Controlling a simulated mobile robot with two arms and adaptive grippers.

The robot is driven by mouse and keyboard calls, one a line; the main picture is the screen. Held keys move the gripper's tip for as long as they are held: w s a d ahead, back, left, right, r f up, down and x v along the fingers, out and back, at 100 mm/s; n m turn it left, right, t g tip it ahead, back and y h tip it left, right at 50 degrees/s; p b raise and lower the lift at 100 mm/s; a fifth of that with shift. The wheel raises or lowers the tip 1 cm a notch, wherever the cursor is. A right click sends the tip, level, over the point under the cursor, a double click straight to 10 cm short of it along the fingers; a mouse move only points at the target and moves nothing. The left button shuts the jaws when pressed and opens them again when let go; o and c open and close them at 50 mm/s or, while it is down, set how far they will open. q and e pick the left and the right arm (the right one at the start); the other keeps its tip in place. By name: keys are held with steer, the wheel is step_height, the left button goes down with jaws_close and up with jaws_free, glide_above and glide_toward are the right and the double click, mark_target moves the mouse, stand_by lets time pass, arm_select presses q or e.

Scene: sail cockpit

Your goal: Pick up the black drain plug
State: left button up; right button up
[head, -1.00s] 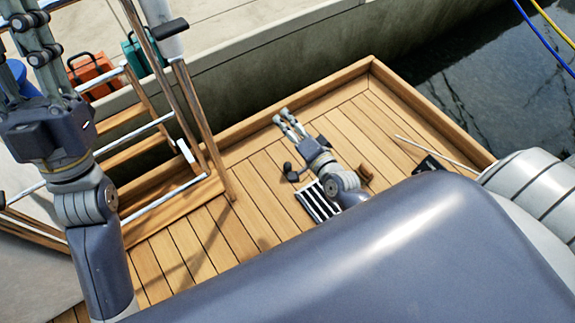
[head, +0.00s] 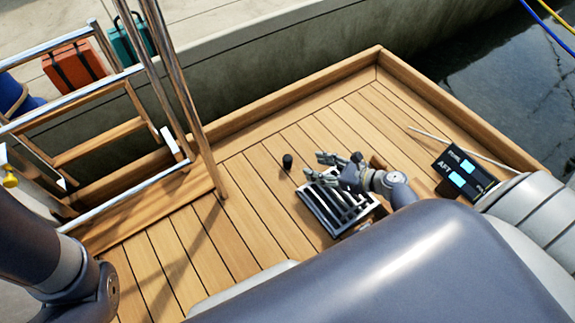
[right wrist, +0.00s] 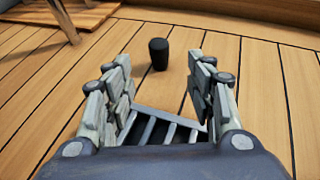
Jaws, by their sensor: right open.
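The black drain plug (head: 287,161) is a small dark cylinder standing upright on the teak deck. In the right wrist view the plug (right wrist: 159,54) stands beyond my fingertips, roughly midway between them. My right gripper (head: 312,165) is to the right of the plug in the head view, over the grate, with its fingers towards it. My left gripper is out of view; only part of my left arm shows at the lower left.
A slatted metal grate (head: 318,212) lies under my right gripper. A dark panel with blue screens (head: 463,172) and a thin pale rod (head: 450,143) are at the right. Steel posts and a wooden ladder (head: 100,140) stand at the left. Deck around the plug is clear.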

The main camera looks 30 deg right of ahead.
mark_target(291, 159)
steer(key=b+x, duration=0.2)
steer(key=x, duration=0.3)
steer(key=b+x, duration=0.4)
steer(key=shift+w+a+r, duration=0.1)
steer(key=shift+a+r, duration=0.05)
steer(key=shift+w+a, duration=0.25)
steer(key=shift+w, duration=0.15)
steer(key=c, duration=1.1)
